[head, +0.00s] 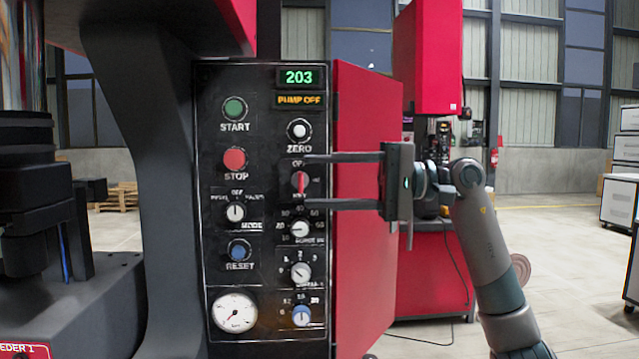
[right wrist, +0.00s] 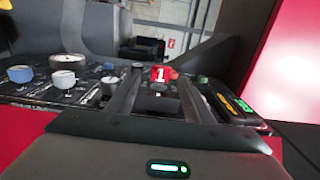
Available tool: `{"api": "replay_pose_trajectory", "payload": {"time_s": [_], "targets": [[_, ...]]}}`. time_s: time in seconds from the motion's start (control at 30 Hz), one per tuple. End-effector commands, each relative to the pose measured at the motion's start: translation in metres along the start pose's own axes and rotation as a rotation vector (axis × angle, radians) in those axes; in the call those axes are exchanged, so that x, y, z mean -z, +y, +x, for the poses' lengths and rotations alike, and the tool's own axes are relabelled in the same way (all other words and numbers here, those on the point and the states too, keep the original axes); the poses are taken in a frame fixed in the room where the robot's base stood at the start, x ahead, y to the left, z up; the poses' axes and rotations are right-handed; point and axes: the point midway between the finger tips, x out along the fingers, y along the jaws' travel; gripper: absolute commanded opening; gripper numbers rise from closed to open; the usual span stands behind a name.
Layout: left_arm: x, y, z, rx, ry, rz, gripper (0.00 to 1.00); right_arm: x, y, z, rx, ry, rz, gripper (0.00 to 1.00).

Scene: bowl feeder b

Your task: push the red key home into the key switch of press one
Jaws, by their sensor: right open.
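The red key (head: 300,182) stands upright in the round key switch on the dark control panel (head: 215,185), below the ZERO knob. In the right wrist view it is a red tag marked 1 (right wrist: 164,73). My right gripper (head: 306,182) reaches in from the right and is open, one finger above the key and one below. In the right wrist view the key shows between the far ends of the fingers. I cannot tell how deep the key sits or whether a finger touches it. My left gripper is not in view.
Other controls crowd the panel: the red STOP button (head: 234,160), the ZERO knob (head: 298,129) and a selector (head: 300,228) just below the lower finger. A red side panel (head: 362,120) stands behind the fingers. The display (head: 299,77) reads 203, with PUMP OFF below.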

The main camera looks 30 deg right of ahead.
Motion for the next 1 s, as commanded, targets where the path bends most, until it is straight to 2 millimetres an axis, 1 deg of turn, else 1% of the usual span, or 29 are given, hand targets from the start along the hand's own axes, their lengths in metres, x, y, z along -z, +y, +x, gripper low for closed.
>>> {"api": "replay_pose_trajectory", "payload": {"time_s": [0.17,0.27,0.7,0.9,1.0], "targets": [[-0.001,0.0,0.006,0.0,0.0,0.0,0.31,0.001,0.002,-0.023,0.0,0.003,0.0,0.47],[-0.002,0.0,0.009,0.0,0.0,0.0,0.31,0.001,0.002,-0.04,-0.001,0.003,0.002,0.47],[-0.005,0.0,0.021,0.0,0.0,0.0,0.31,0.001,0.002,-0.128,-0.001,0.003,0.003,0.47],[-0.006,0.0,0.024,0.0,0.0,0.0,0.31,0.001,0.001,-0.155,0.0,0.002,0.002,0.47],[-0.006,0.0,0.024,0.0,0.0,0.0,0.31,0.001,0.001,-0.161,-0.001,0.0,0.001,0.47]]}}
